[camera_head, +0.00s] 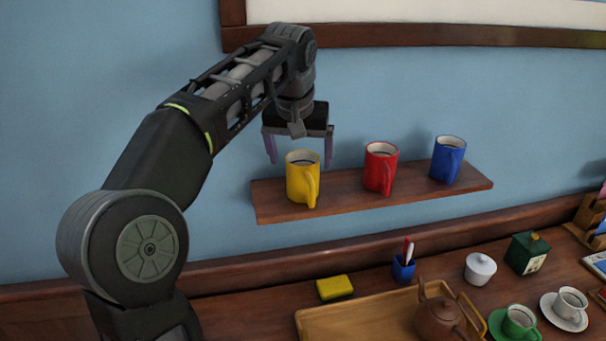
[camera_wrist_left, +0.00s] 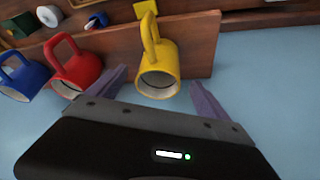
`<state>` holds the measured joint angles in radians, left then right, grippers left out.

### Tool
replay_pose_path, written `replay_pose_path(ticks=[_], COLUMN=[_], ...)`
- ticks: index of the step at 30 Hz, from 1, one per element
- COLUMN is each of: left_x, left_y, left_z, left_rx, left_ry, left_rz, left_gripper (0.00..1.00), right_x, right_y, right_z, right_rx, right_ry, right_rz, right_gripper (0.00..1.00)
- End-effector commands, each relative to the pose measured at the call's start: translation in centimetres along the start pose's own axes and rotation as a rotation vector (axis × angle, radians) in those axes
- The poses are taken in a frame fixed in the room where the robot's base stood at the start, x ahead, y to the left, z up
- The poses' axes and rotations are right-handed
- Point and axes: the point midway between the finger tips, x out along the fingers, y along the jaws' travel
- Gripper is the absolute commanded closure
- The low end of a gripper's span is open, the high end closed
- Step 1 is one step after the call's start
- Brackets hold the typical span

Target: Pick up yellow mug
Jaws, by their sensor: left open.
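The yellow mug (camera_head: 301,180) stands upright at the left end of a wooden wall shelf (camera_head: 341,203), its handle facing the front right. My left gripper (camera_head: 300,160) is above and just behind the mug, its fingers spread to either side. In the left wrist view the yellow mug (camera_wrist_left: 158,68) shows between the two open fingers of my left gripper (camera_wrist_left: 160,88), with nothing held. I cannot tell whether a finger touches the mug. My right gripper is not in view.
A red mug (camera_head: 380,168) and a blue mug (camera_head: 447,160) stand on the shelf to the right. Below, a tray (camera_head: 316,325), a brown teapot (camera_head: 437,316), a yellow sponge (camera_head: 334,287) and cups stand on the wooden surface. The blue wall is close behind the shelf.

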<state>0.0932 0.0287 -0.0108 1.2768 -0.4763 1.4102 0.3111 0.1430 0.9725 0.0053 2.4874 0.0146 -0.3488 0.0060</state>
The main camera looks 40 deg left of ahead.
Motion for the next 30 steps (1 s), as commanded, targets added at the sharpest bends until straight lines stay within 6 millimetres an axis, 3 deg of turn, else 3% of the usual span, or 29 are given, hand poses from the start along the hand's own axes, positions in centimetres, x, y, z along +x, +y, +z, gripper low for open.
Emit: replay_pose_path(ticks=[7, 15, 25, 30], left_x=[0.3, 2.7, 2.8, 4.5], left_y=[0.0, 0.0, 0.0, 0.0], left_z=[0.0, 0.1, 0.0, 0.0], left_rx=[0.000, -0.001, 0.000, 0.000], left_ry=[-0.001, 0.000, 0.000, -0.005], left_rz=[0.000, 0.000, 0.000, -0.002], left_gripper=[0.11, 0.11, 0.11, 0.11], right_x=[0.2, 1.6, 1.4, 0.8], right_y=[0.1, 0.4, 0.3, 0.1], right_z=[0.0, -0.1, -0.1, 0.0], right_rx=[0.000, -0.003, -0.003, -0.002], right_ry=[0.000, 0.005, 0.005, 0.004], right_rz=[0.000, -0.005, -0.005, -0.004], right_gripper=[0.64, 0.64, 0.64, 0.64])
